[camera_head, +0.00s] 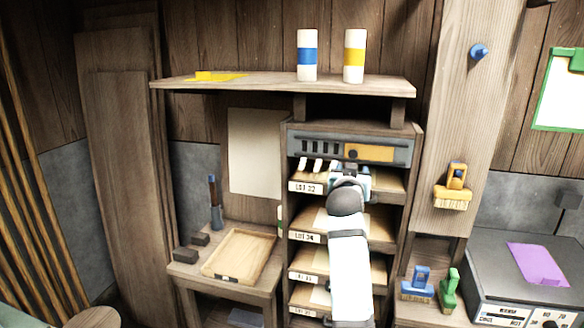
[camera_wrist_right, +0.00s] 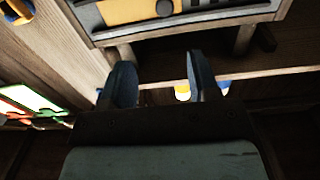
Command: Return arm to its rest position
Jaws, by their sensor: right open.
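My right arm reaches up from the bottom in the head view. Its gripper (camera_head: 350,172) is in front of the upper part of a shelf rack (camera_head: 418,160), just below a grey panel (camera_head: 400,150) with a yellow face. The arm hides its own fingertips and part of the rack there. In the right wrist view the gripper (camera_wrist_right: 162,72) is open, with two dark fingers apart and nothing between them. The grey panel (camera_wrist_right: 195,20) shows beyond the fingers, apart from them. My left gripper is not in view.
A top shelf (camera_head: 270,84) over the rack bears a blue-banded cylinder (camera_head: 307,57) and a yellow-banded one (camera_head: 354,57). Left stands a low table with a wooden tray (camera_head: 240,255).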

